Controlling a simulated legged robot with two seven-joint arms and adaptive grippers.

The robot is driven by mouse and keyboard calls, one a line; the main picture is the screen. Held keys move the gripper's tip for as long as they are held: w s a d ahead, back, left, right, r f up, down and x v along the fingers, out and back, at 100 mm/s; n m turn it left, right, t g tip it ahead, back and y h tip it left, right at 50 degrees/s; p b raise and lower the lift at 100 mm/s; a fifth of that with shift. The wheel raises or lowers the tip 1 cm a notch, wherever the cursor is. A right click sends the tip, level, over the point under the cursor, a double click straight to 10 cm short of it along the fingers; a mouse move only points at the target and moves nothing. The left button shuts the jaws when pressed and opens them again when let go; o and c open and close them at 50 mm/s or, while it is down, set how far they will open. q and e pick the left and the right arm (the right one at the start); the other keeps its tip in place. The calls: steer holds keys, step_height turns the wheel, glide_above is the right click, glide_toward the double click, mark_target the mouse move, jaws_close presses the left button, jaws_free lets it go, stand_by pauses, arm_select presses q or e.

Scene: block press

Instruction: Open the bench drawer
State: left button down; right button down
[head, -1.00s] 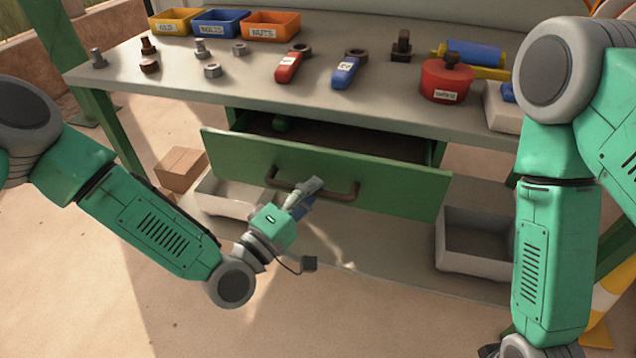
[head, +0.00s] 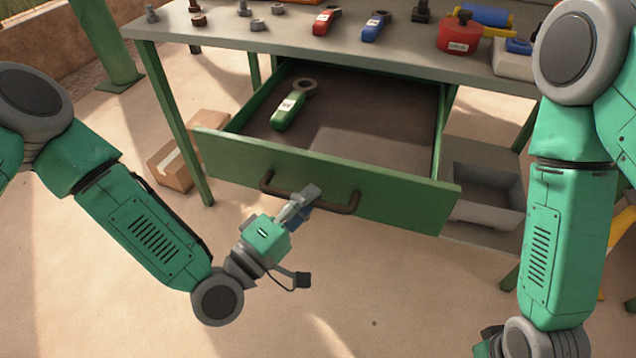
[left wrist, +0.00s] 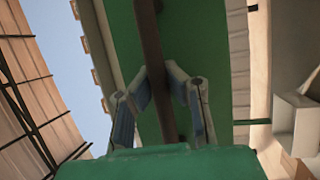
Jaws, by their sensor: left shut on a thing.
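The green bench drawer (head: 395,201) is pulled well out from under the grey benchtop in the head view. Its dark bar handle (head: 346,204) runs across the front panel. My left gripper (head: 307,193) is shut on this handle near its middle. In the left wrist view the two fingers of the left gripper (left wrist: 160,95) lie on either side of the handle (left wrist: 150,45). A green-handled wrench (head: 290,110) with a white label lies inside the drawer at the left. My right arm shows at the right, but its gripper is out of the frame.
The benchtop (head: 300,52) holds bolts, nuts, a red wrench (head: 325,20), a blue wrench (head: 375,27) and a red pot (head: 459,36). Cardboard boxes (head: 172,165) stand on the floor at left. A grey bin (head: 487,205) sits on the lower shelf at right. Floor in front is clear.

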arm_select(q)
steer(key=shift+s+a+f, duration=0.25)
steer(key=shift+s+a, duration=0.1)
steer(key=shift+a, duration=0.15)
steer(key=c, duration=1.5)
jaws_free()
steer(key=shift+a, duration=0.1)
steer(key=shift+c, duration=0.2)
steer(key=shift+a, duration=0.1)
steer(key=v, duration=1.2)
arm_select(e)
steer(key=shift+s+a+r, duration=0.1)
steer(key=shift+a+r, duration=0.05)
steer(key=shift+a, duration=0.1)
steer(key=shift+d, duration=0.1)
